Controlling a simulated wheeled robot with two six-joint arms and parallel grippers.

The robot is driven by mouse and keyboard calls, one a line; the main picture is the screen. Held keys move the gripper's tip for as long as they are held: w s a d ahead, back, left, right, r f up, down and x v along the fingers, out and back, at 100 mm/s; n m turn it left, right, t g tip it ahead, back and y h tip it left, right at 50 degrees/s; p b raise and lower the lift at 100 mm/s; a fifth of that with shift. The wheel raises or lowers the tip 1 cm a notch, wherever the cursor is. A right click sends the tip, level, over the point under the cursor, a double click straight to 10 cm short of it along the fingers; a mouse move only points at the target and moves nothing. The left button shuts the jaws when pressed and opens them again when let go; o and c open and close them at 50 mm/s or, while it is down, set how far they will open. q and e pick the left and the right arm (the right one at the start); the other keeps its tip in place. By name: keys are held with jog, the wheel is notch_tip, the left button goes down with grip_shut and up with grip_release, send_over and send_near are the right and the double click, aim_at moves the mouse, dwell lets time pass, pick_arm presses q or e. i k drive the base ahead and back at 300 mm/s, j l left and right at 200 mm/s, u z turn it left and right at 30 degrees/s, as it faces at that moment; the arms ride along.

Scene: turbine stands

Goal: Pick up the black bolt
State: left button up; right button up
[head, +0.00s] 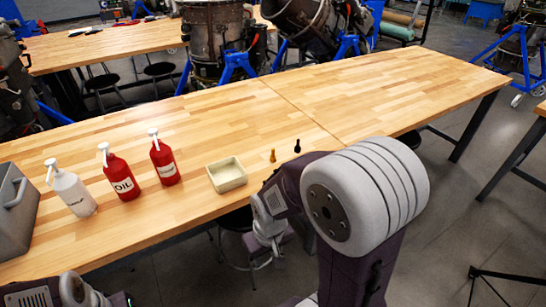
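The black bolt (297,146) stands on the wooden table near its front edge, just right of a brass-coloured bolt (273,156). My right gripper (272,252) hangs below and in front of the table edge, toward the camera from the bolts and apart from them. Its fingers are small and partly hidden, so I cannot tell whether they are open or shut. Part of my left arm shows at the bottom left corner, but its gripper is out of view.
A cream tray (227,185) sits left of the bolts. Two red bottles (121,177) (164,162), a white bottle (74,193) and a grey bin (16,215) stand farther left. The table's right half (390,90) is clear. Engine parts on blue stands are behind.

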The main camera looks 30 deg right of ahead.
aim_at(298, 149)
jog(key=z, duration=1.3)
jog(key=i+l+z, duration=0.1)
jog(key=i, duration=0.4)
jog(key=i+l+z, duration=0.15)
jog(key=i+l, duration=0.15)
jog(key=i, duration=0.2)
jog(key=i+l+z, duration=0.1)
jog(key=i, duration=0.4)
